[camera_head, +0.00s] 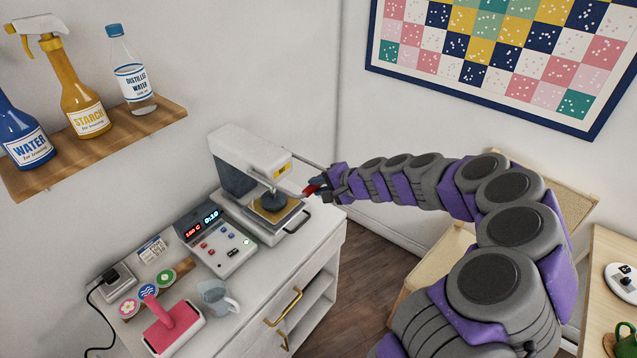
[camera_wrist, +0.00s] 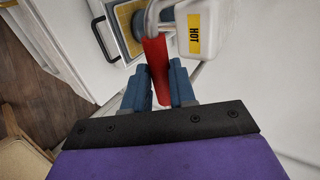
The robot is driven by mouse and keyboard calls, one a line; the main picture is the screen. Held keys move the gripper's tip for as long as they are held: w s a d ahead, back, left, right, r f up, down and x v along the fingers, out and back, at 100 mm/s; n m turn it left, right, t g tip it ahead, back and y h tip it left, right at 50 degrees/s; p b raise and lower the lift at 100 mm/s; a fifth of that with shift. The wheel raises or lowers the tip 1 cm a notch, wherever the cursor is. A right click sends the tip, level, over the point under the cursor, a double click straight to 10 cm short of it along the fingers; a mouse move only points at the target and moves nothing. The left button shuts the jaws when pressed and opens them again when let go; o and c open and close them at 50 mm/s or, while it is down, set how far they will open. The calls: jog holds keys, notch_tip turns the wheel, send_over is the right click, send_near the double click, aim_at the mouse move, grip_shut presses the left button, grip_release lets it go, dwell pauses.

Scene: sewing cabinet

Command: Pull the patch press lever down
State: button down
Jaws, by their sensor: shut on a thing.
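The patch press (camera_head: 245,165) stands on the white cabinet, with a white head above a yellowish pad (camera_head: 272,208). Its lever has a red handle (camera_head: 311,189) at the front right of the head. My gripper (camera_head: 325,187) is at this handle, reached in from the right. In the wrist view the red handle (camera_wrist: 158,70) lies between the two blue fingers of my gripper (camera_wrist: 159,85), which are shut on it. A metal bar (camera_wrist: 152,20) runs from the handle to the press head (camera_wrist: 205,28), which bears a yellow HOT label.
A control box (camera_head: 215,240) with lit red and blue digits stands beside the press. A wooden shelf (camera_head: 100,150) with bottles hangs above. A chair (camera_head: 440,265) stands right of the cabinet.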

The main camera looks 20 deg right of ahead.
jog(key=shift+f+b, duration=0.7)
jog(key=shift+f, duration=1.2)
jog(key=c, duration=0.9)
grip_release()
jog(key=shift+c, duration=0.2)
jog(key=p+v, duration=0.3)
jog(key=v, duration=1.4)
jog(key=shift+d, duration=0.2)
jog(key=shift+s, duration=0.1)
